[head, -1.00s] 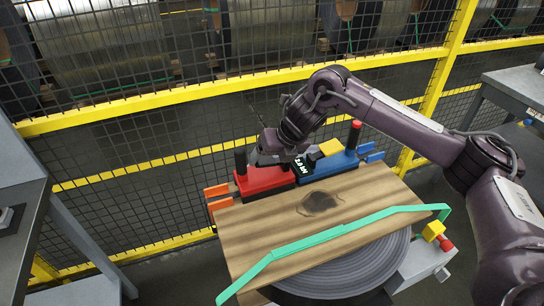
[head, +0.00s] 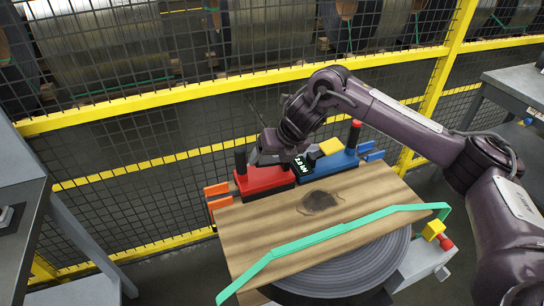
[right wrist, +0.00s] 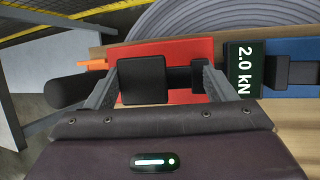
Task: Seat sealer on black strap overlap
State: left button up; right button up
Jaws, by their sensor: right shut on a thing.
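A red tool (head: 262,181) with black upright parts sits at the back edge of a wooden board (head: 375,195). My right gripper (head: 275,158) is over it, shut on its black grip (right wrist: 143,80), between the two fingers in the right wrist view. A blue tool (head: 335,165) stands close to its right. A dark display (right wrist: 243,70) reading 2.0 kN lies between them. A green strap (head: 310,240) runs across the front of the board, with a thicker, seemingly overlapped stretch near its middle. I see no black strap. My left gripper is out of view.
Orange bracket plates (head: 217,195) stand left of the red tool; blue ones (head: 371,152) stand right of the blue tool. A grey coil (head: 345,270) lies under the board. A yellow-railed mesh fence (head: 140,117) is behind. The board between tools and strap is clear, with one dark stain.

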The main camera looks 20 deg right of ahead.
jog(key=o, duration=1.8)
jog(key=shift+r, duration=0.1)
jog(key=shift+o, duration=1.3)
